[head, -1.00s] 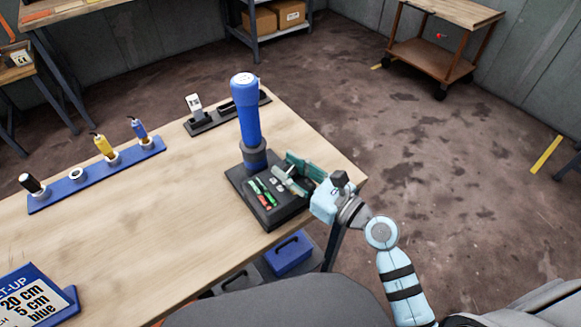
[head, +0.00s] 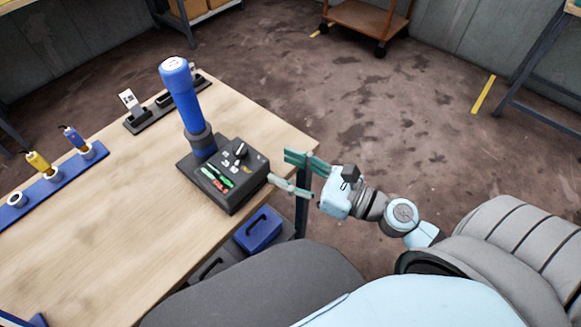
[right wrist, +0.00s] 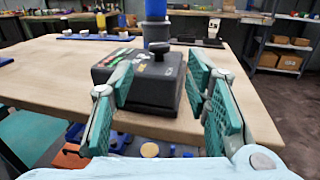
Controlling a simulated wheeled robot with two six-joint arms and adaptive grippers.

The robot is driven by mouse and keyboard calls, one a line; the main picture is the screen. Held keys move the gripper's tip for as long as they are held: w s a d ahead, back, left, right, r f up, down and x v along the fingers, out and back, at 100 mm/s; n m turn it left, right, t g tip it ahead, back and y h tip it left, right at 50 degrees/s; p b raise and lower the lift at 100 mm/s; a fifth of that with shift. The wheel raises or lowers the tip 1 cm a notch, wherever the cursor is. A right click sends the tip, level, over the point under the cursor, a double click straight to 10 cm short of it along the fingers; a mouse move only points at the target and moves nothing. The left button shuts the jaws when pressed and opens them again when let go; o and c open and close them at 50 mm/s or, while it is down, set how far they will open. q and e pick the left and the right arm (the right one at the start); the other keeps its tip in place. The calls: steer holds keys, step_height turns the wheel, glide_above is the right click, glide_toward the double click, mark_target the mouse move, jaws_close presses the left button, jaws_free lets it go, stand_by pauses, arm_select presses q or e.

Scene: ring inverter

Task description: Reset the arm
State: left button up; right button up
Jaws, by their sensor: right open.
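My right gripper (head: 298,176) is open and empty, at the table's right edge. Its teal finger pads are spread apart just right of a black control box (head: 232,203), not touching it. In the right wrist view the box (right wrist: 150,90) shows ahead, framed between the pads of the gripper (right wrist: 165,105). The box has green and red switches and a black knob on top. A tall blue cylinder (head: 181,95) stands upright in a grey collar at the back of the box. My left gripper is not in view.
The wooden table (head: 110,225) has a blue rack (head: 52,190) with yellow and blue tools at left. A dark tray with a white card (head: 130,103) stands at the back. A blue toolbox (head: 259,229) sits below the table edge.

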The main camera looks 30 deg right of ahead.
steer(key=shift+s+d, duration=0.15)
stand_by(0.4)
